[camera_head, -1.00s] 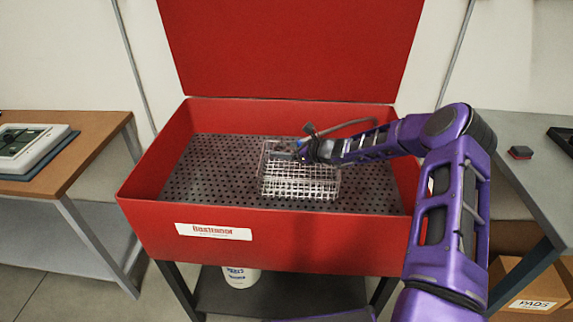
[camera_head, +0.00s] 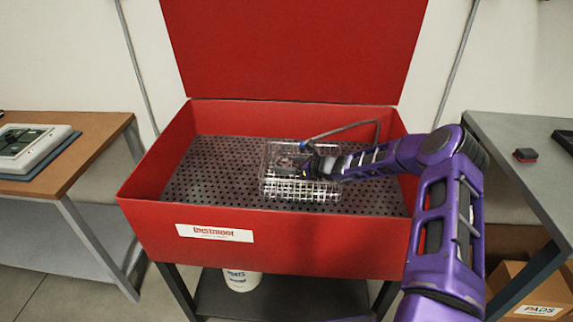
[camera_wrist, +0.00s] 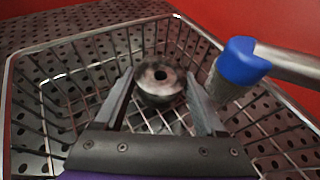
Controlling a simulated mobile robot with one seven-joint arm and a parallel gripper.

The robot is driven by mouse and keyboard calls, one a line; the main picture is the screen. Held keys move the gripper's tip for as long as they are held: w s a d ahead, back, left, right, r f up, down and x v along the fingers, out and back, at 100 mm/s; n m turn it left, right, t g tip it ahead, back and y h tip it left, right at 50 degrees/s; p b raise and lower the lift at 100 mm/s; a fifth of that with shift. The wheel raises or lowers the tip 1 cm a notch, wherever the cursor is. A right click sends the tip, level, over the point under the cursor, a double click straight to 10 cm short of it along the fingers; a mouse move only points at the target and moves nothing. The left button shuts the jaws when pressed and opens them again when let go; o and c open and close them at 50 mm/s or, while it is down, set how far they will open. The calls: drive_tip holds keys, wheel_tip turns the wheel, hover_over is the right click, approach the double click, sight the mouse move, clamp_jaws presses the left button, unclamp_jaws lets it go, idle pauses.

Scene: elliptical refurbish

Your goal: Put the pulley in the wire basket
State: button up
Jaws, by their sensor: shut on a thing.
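The wire basket (camera_head: 300,190) stands on the perforated floor of the red wash tub. In the wrist view its wire rim (camera_wrist: 85,35) surrounds my fingers. The pulley (camera_wrist: 158,92), a round dark metal piece with a centre hole, is between my fingertips, inside the basket's rim and low near its wire floor. Whether it touches the floor, I cannot tell. My gripper (camera_wrist: 161,85) is shut on the pulley. In the head view my gripper (camera_head: 308,167) reaches into the basket from the right and hides the pulley.
A metal spout with a blue tip (camera_wrist: 240,62) hangs over the basket's right side, close to my right finger. The red tub (camera_head: 300,235) has raised walls and an upright lid (camera_head: 290,50). Its perforated floor (camera_head: 215,165) is clear left of the basket.

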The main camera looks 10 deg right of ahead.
drive_tip(key=o, duration=1.4)
drive_tip(key=shift+f, duration=0.1)
drive_tip(key=shift+r+p, duration=0.35)
drive_tip(key=shift+r, duration=0.05)
drive_tip(key=p+v, duration=0.1)
drive_tip(key=v, duration=1.1)
drive_tip(key=shift+r, duration=0.25)
